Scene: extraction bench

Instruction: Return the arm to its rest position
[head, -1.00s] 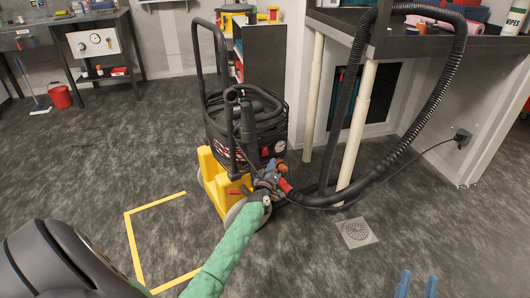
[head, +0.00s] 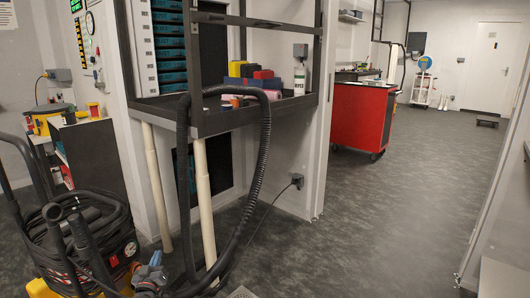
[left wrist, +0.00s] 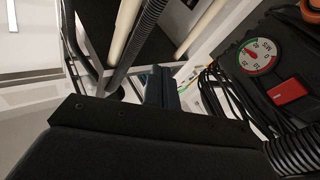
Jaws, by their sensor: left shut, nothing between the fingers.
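My left gripper (head: 150,276) is low in the head view, just right of the black extraction unit (head: 85,235) and near the foot of a pale post. The gripper is small and partly cut off there. In the left wrist view its dark fingers (left wrist: 160,86) are together with nothing seen between them. The unit's front with a round gauge (left wrist: 258,55) and a red switch (left wrist: 288,91) stands to their right. My right gripper is in neither current view.
A black corrugated hose (head: 264,150) loops down from the bench shelf (head: 225,118) beside pale posts (head: 203,200). It also shows in the left wrist view (left wrist: 138,40). A cable runs to a wall socket (head: 297,181). Open floor (head: 400,190) and a red cabinet (head: 360,118) lie right.

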